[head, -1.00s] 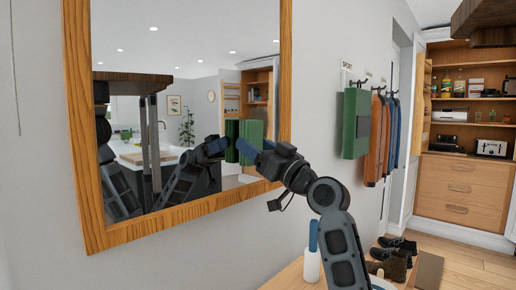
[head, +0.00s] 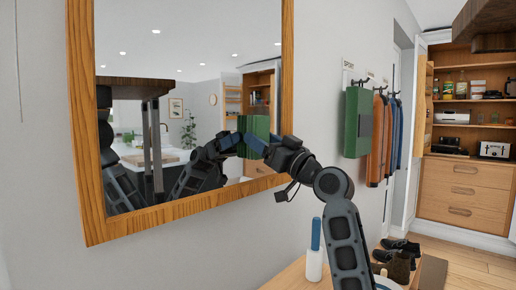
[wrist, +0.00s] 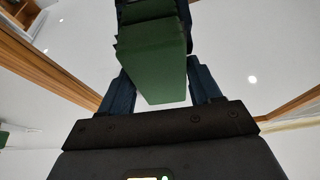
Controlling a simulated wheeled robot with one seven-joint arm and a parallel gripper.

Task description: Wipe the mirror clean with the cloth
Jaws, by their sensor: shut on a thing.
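The mirror (head: 185,75) hangs on the left wall in a wooden frame (head: 85,130). My gripper (head: 263,144) is at the lower right part of the glass, shut on a green cloth (head: 261,127) that looks like a folded block. The cloth meets its own reflection in the head view, so it appears to touch the glass. In the wrist view the cloth (wrist: 158,65) stands out between the two blue fingers, with its reflection beyond it. I cannot make out any marks on the glass.
A green hanging item (head: 357,122) and several coats (head: 378,135) hang on the wall right of the mirror. Shelves (head: 465,150) stand far right.

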